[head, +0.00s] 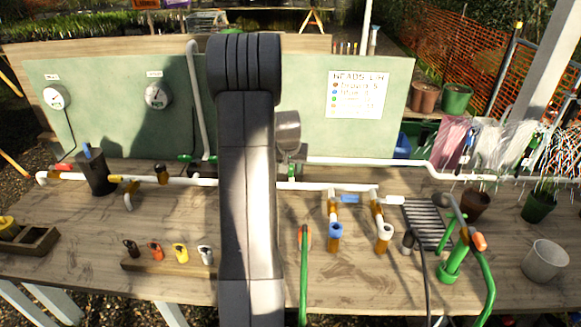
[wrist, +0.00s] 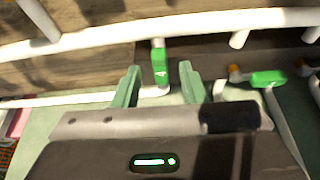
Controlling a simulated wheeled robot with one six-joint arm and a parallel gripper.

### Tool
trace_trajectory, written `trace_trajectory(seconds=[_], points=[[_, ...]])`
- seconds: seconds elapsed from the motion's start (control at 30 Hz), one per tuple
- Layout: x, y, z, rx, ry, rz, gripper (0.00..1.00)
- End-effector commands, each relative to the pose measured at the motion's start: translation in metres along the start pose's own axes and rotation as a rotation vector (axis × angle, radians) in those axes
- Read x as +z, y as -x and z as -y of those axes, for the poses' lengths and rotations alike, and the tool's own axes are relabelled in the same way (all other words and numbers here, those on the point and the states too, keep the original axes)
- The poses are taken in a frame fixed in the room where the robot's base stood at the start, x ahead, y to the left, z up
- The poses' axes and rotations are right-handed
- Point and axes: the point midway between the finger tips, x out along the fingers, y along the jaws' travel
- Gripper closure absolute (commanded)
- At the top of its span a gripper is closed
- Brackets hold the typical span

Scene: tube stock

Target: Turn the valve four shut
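The valve with the number 4 has a green handle (wrist: 160,66). In the wrist view it stands upright in the picture, near the end of a white pipe (wrist: 80,98) that runs off to the left. My gripper (wrist: 159,69) is open, with one green finger on each side of this handle. Gaps show on both sides, and I cannot tell whether either finger touches it. In the head view a green part, likely this valve (head: 292,171), shows just right of my arm. My arm hides most of the gripper there.
Another green valve handle (wrist: 268,78) lies to the right in the wrist view. A long white pipe (wrist: 200,24) crosses near the fingers. The green board (head: 345,130) stands behind.

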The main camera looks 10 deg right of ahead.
Motion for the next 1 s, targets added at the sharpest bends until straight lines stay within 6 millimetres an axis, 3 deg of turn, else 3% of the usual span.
trace_trajectory(seconds=[0.2,0.53,0.73,1.0], points=[[0.0,-0.016,0.0,0.0,0.0,0.001,0.62],[0.0,-0.019,0.0,0.0,0.0,0.0,0.62],[0.0,-0.018,0.0,0.0,0.0,0.0,1.0],[0.0,-0.019,0.001,0.001,-0.003,0.0,1.0]])
